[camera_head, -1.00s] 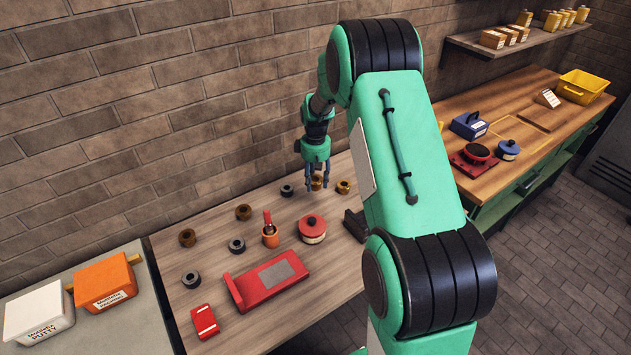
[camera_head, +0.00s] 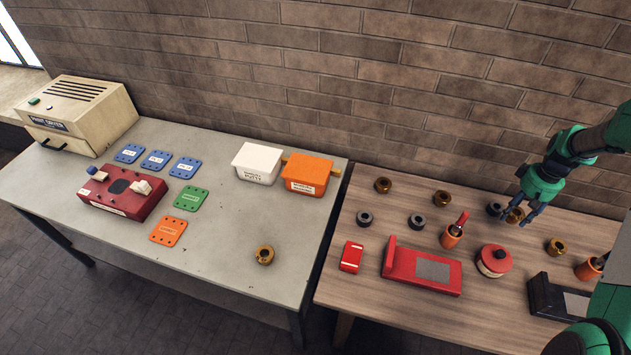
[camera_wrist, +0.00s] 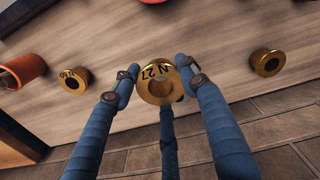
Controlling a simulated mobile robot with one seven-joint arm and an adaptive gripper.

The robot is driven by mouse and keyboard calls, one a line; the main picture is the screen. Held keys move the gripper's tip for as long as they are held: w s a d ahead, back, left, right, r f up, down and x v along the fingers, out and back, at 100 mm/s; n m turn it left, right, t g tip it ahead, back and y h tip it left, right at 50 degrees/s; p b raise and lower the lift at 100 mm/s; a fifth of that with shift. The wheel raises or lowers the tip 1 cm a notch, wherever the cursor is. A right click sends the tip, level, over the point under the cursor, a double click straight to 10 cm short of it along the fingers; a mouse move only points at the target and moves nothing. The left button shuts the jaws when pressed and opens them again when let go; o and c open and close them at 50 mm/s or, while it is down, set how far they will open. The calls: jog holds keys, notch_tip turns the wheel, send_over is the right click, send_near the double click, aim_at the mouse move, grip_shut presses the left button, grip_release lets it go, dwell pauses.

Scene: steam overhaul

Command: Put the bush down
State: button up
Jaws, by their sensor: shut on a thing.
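My gripper (camera_head: 522,218) is shut on a brass flanged bush (camera_head: 514,215) over the back right of the wooden bench (camera_head: 400,305).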

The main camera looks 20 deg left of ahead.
jog(key=a+f+n+p, duration=0.2)
jog(key=a+n, duration=1)
jog(key=a, duration=3.1)
jog(key=s+a+n, duration=0.3)
jog(key=s+a, duration=0.4)
jog(key=a, duration=0.3)
jog(key=s+a+f+n+p, duration=0.1)
jog(key=s+a+n, duration=0.3)
jog(key=s+a, duration=0.4)
jog(key=s+a+f+n, duration=0.1)
jog(key=s+a+n, duration=0.2)
jog(key=s+a, duration=0.4)
jog(key=shift+s+a+f+p, duration=0.1)
jog(key=shift+a+p, duration=0.1)
jog(key=shift+a, duration=1.4)
jog(key=shift+s+a+f+p, duration=0.1)
jog(key=shift+a+p, duration=0.05)
jog(key=shift+a, duration=1.4)
jog(key=shift+w+a, duration=0.1)
jog(key=shift+w, duration=0.05)
jog(key=b, duration=0.2)
send_over(257, 202)
jog(key=shift+f, duration=0.65)
jog(key=shift+f, duration=0.1)
jog(key=shift+f, duration=1.7)
